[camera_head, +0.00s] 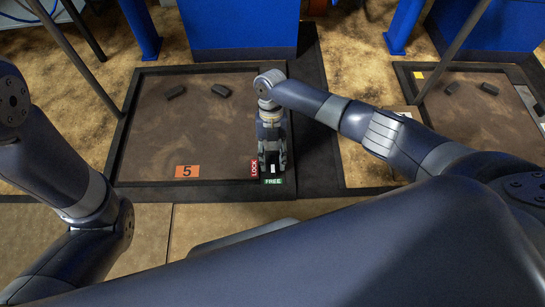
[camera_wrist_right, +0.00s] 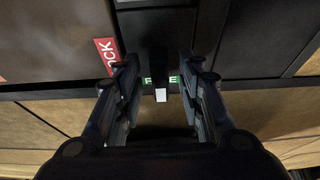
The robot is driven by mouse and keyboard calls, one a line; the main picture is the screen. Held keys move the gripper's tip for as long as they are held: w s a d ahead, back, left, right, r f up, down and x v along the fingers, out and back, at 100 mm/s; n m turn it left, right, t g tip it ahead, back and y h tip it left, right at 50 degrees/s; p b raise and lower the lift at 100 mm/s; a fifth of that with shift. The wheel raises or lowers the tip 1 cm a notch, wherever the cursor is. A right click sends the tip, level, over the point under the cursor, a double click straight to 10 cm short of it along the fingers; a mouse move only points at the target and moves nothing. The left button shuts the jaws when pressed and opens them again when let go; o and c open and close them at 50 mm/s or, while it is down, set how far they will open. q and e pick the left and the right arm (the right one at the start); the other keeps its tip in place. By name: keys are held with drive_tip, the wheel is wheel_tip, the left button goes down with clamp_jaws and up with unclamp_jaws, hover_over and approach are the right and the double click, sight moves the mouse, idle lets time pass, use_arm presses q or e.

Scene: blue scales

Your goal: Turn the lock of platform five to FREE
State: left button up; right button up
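The brown platform five (camera_head: 150,140) carries an orange "5" plate (camera_head: 187,171). At its near right corner are a red LOCK label (camera_head: 254,168) and a green FREE label (camera_head: 272,181). The labels also show in the right wrist view, LOCK (camera_wrist_right: 107,57) and FREE (camera_wrist_right: 173,79). A dark lock lever with a white tip (camera_wrist_right: 161,95) points toward the FREE label and covers its middle letters. My right gripper (camera_wrist_right: 160,88) points down over the lever, with its fingers apart on either side and gaps visible. The lever's pivot is hidden. My left gripper is out of view.
Two dark blocks (camera_head: 198,91) lie at the back of the platform. A second platform (camera_head: 470,120) stands to the right, past a dark strip. Blue posts and slanted grey poles rise at the back. Tan floor panels lie in front.

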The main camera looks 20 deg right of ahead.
drive_tip(key=v, duration=1.2)
drive_tip(key=shift+w+a, duration=0.1)
